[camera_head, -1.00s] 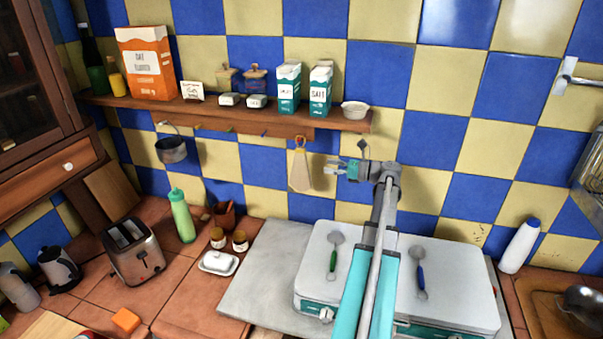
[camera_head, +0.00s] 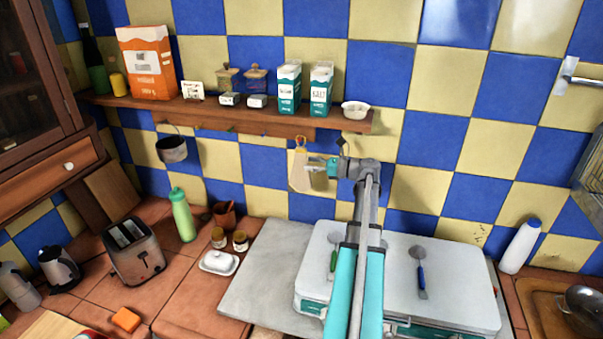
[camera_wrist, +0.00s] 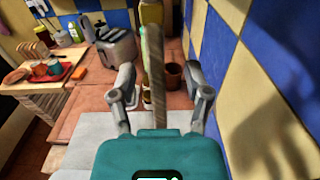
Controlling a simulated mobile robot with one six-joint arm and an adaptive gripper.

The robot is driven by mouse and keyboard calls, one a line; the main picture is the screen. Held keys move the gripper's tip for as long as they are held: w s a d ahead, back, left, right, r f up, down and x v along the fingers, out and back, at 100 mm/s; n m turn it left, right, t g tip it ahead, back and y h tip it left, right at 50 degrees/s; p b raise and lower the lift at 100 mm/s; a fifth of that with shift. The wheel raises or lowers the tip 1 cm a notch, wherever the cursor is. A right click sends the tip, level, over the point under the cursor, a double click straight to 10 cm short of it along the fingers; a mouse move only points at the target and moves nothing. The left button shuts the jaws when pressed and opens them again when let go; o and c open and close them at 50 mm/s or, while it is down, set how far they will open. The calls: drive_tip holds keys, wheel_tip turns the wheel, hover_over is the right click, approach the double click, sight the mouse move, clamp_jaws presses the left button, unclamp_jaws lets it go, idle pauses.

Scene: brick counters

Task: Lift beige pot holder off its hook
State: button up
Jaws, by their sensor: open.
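The beige pot holder (camera_head: 298,178) hangs from a hook under the wooden shelf, flat side along the tiled wall. My gripper (camera_head: 318,165) is at its right edge in the head view, its fingertips overlapping that edge. In the wrist view the pot holder (camera_wrist: 154,85) shows edge-on as a narrow upright strip between the two spread fingers of my gripper (camera_wrist: 162,88). There are visible gaps on both sides of the strip, and the fingers are not closed on it. Its lower end is partly hidden by the gripper body in the wrist view.
The shelf (camera_head: 220,115) above holds cartons, jars and a small bowl. A small pot (camera_head: 172,149) hangs farther left.

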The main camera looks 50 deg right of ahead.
sight(294, 162)
drive_tip(key=x, duration=0.5)
drive_tip(key=shift+s+a+f, duration=0.1)
drive_tip(key=shift+a, duration=0.05)
drive_tip(key=shift+c, duration=0.3)
clamp_jaws()
idle(0.3)
